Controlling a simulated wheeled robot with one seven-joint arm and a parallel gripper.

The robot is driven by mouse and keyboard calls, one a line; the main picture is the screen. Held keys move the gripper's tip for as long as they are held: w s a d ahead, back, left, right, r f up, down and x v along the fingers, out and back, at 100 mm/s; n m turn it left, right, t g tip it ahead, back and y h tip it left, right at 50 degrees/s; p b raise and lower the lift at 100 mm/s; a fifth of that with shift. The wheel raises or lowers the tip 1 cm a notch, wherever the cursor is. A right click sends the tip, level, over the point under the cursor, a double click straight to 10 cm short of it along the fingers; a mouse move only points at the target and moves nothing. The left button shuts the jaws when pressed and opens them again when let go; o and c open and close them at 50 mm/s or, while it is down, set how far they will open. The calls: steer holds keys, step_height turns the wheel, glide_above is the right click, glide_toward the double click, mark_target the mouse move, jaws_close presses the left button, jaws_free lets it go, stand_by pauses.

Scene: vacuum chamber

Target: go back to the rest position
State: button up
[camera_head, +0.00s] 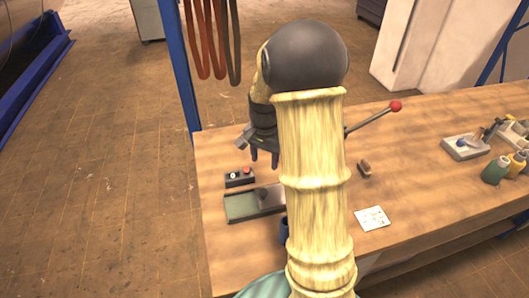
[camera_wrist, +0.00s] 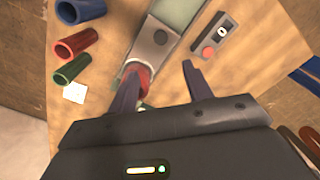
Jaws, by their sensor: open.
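My gripper (camera_head: 264,157) is up over the left part of the wooden workbench (camera_head: 225,150), fingers pointing down, partly hidden behind my own arm. In the wrist view my gripper (camera_wrist: 160,72) has its two dark fingers spread apart. Nothing is held between them. A red round part (camera_wrist: 141,70) at the end of a grey piece (camera_wrist: 155,38) shows beside the left finger, which covers some of it. I cannot tell how far below the finger it is.
A button box (camera_head: 240,177) and a green plate (camera_head: 240,206) lie on the bench below my gripper. A red-knobbed lever (camera_head: 395,106) sticks out right of my arm. A white card (camera_head: 372,218) lies near the front edge. Hoses (camera_head: 215,40) hang behind.

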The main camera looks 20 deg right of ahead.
step_height(320, 180, up, 3)
steer(key=shift+f, duration=0.2)
stand_by(0.4)
steer(key=s+a+n+t, duration=0.2)
steer(key=s+a+n, duration=0.7)
steer(key=s, duration=0.5)
steer(key=shift+s+a+f+n+t, duration=0.2)
steer(key=shift+s+f+n+t, duration=0.1)
steer(key=shift+n, duration=0.6)
